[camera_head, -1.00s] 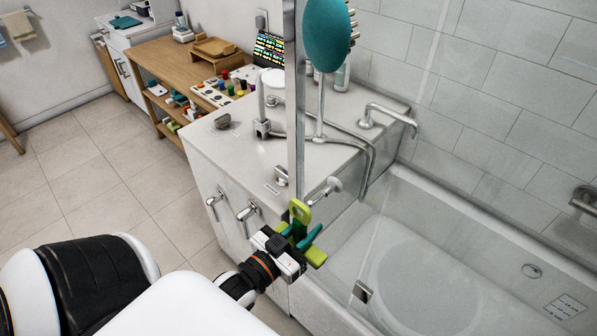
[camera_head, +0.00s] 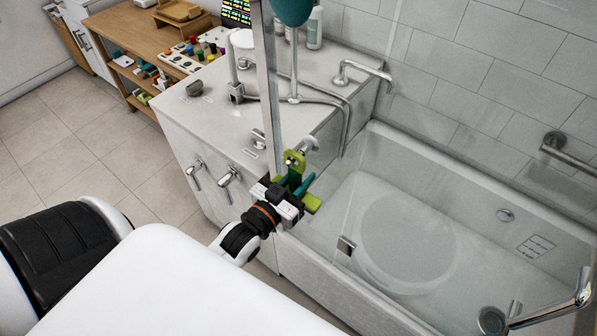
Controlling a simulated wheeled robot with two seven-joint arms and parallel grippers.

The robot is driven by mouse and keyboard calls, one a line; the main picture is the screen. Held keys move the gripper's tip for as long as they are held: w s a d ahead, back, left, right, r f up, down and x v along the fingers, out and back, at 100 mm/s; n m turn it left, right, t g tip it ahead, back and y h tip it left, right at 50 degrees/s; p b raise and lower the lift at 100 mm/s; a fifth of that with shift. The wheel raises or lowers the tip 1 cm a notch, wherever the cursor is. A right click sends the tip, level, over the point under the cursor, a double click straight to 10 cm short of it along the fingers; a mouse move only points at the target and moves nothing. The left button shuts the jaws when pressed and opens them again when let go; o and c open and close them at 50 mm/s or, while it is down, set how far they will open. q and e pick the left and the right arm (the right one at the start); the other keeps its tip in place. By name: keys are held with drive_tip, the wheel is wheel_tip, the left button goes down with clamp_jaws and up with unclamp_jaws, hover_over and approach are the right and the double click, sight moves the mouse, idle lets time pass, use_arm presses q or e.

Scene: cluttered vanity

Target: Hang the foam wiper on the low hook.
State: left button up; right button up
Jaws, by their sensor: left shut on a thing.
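The foam wiper (camera_head: 311,203) is lime green, with a holed loop at its upper end and a wider bar at its lower right. My left gripper (camera_head: 292,186) is shut on it and holds it roughly upright in front of the counter's corner. Teal parts show around the grip. A small chrome hook-like fitting (camera_head: 309,145) sits just behind and right of the loop. It appears to be the low hook. The loop and fitting overlap in the picture; I cannot tell whether they touch. My right gripper is not in view.
A glass panel with a metal edge post (camera_head: 267,85) stands beside the wiper. The bathtub (camera_head: 440,180) lies to the right. The grey counter (camera_head: 205,118) has lever handles (camera_head: 228,178) on its front. Open floor (camera_head: 100,155) lies left.

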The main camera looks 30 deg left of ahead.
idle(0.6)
use_arm(q)
drive_tip(key=shift+w, duration=0.1)
idle(0.3)
drive_tip(key=o, duration=1.1)
drive_tip(key=shift+s+f, duration=0.15)
drive_tip(key=shift+s, duration=0.3)
drive_tip(key=shift+s+a+b, duration=0.15)
drive_tip(key=shift+s+b, duration=0.3)
drive_tip(key=shift+s, duration=1.4)
drive_tip(key=shift+s+a+b, duration=0.15)
drive_tip(key=shift+s+b, duration=0.3)
drive_tip(key=shift+s, duration=1.4)
drive_tip(key=shift+s+a+b, duration=0.15)
drive_tip(key=shift+s+b, duration=0.3)
drive_tip(key=shift+s, duration=1.4)
